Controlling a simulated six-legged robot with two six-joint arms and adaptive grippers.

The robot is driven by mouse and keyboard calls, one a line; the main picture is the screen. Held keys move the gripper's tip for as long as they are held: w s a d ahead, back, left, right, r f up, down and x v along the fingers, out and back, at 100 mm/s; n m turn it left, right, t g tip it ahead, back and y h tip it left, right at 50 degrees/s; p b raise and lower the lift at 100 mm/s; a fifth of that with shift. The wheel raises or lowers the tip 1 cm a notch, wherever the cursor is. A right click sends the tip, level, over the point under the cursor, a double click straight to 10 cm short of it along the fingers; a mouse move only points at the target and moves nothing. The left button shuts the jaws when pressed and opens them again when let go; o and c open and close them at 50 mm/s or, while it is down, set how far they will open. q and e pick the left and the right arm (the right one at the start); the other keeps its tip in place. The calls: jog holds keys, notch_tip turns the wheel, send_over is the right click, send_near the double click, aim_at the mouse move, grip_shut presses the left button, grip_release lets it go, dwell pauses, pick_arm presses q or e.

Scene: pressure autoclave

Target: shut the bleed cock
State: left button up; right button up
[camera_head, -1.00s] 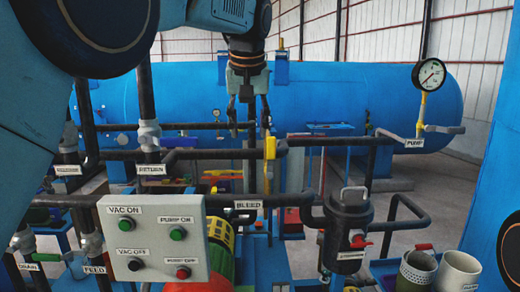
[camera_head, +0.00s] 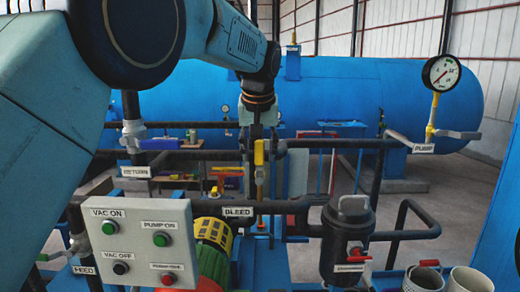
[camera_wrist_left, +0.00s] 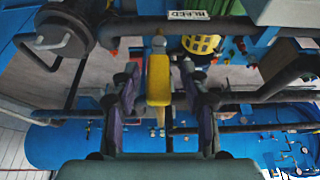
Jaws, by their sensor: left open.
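The bleed cock's yellow handle (camera_head: 259,152) stands upright above a brass stem, near the BLEED label (camera_head: 238,211) on the dark pipe. My left gripper (camera_head: 258,137) is open, pointing down at the handle from above. In the left wrist view the yellow handle (camera_wrist_left: 158,80) lies between the two spread fingers of the left gripper (camera_wrist_left: 160,72). A gap shows on each side of the handle, wider on the right, so I see no grip on it. The handle's far side is hidden. My right gripper is out of view.
A control box (camera_head: 140,242) with buttons stands at the lower left. A black strainer pot (camera_head: 346,240) stands right of the cock. Dark pipes run behind and below it. A pressure gauge (camera_head: 441,73) and two cups are at the right, with the blue vessel (camera_head: 350,90) behind.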

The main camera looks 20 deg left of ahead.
pick_arm(q)
jog(key=shift+w+a+f, duration=0.1)
jog(key=shift+w+f, duration=0.05)
jog(key=shift+f, duration=0.05)
jog(key=shift+w, duration=0.1)
jog(key=shift+c, duration=0.8)
jog(key=shift+s+r, duration=0.1)
jog(key=shift+s, duration=0.1)
jog(key=c, duration=0.4)
grip_shut()
